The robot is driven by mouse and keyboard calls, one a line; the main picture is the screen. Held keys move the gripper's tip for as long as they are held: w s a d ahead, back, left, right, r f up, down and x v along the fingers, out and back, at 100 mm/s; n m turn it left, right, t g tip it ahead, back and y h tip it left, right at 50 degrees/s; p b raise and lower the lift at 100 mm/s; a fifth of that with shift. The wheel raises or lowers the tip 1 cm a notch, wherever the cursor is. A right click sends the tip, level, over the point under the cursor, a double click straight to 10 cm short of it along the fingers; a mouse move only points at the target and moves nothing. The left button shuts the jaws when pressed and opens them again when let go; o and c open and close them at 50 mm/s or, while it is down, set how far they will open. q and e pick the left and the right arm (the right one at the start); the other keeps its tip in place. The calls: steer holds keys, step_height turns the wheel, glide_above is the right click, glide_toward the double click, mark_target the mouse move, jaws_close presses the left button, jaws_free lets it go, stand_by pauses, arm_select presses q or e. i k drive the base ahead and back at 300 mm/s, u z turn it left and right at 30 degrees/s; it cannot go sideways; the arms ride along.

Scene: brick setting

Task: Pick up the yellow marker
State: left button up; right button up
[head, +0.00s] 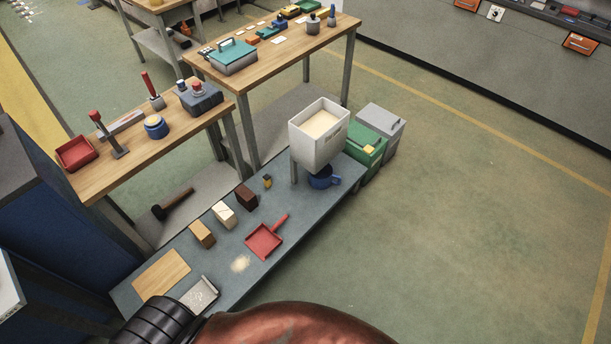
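I cannot clearly make out a yellow marker in the head view. A small upright yellow and dark object (267,181) stands on the low grey bench, beside the dark brown block; it is too small to tell what it is. Another small yellow piece (370,149) lies on the green bin. Neither of my grippers can be seen. A black ribbed part and a reddish-brown shape fill the bottom edge and hide the near end of the bench.
The low bench (210,268) holds several blocks, a red dustpan (264,240), a wooden board (161,274) and a blue mug (323,178). A white hopper (305,145) stands at its far end. Two wooden tables with tools stand behind. The floor at right is clear.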

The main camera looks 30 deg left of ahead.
mark_target(267, 181)
steer(key=z, duration=0.25)
steer(key=i, duration=0.6)
steer(key=u, duration=0.55)
steer(key=i, duration=0.55)
steer(key=u, duration=0.55)
